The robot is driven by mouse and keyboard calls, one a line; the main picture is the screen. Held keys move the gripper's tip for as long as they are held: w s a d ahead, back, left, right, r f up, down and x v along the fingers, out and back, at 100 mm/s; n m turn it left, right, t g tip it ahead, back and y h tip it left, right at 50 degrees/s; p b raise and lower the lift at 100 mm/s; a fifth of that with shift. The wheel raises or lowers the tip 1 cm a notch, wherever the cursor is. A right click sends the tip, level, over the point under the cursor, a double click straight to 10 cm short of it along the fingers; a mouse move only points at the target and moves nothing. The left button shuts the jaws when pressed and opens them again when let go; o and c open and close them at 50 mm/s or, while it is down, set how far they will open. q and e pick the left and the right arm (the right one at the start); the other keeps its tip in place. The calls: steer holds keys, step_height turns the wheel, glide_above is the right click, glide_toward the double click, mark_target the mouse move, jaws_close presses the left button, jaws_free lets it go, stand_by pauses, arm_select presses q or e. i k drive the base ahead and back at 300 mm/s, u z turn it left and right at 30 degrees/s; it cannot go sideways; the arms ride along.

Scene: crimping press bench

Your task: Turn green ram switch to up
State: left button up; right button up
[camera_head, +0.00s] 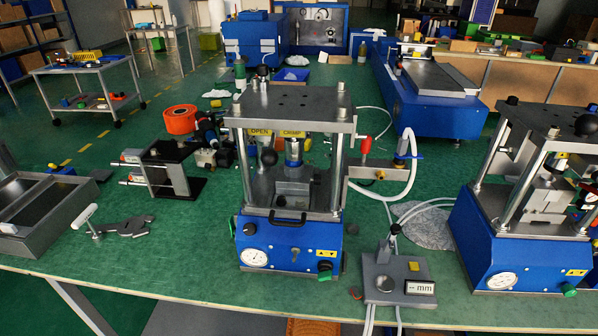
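A crimping press (290,240) with a blue base and steel posts stands at the middle of the green bench. Yellow OPEN (260,133) and CRIMP (292,134) labels sit under its top plate. A red-knobbed lever (365,146) stands upright on the valve block at its right side. Small dark knobs show on the base, one at the front right (325,268). Neither gripper is in view.
A second blue press (500,245) stands at the right. A grey control box with a mm display (400,280) and white hoses (405,185) lie between the presses. A grey tray (40,212), a T-handled tool (92,222) and a black fixture (170,165) are at the left.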

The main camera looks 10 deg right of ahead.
mark_target(324, 267)
steer(key=z, duration=1.95)
steer(key=k, duration=0.9)
steer(key=u, duration=1.3)
steer(key=i, duration=0.5)
steer(key=u, duration=0.05)
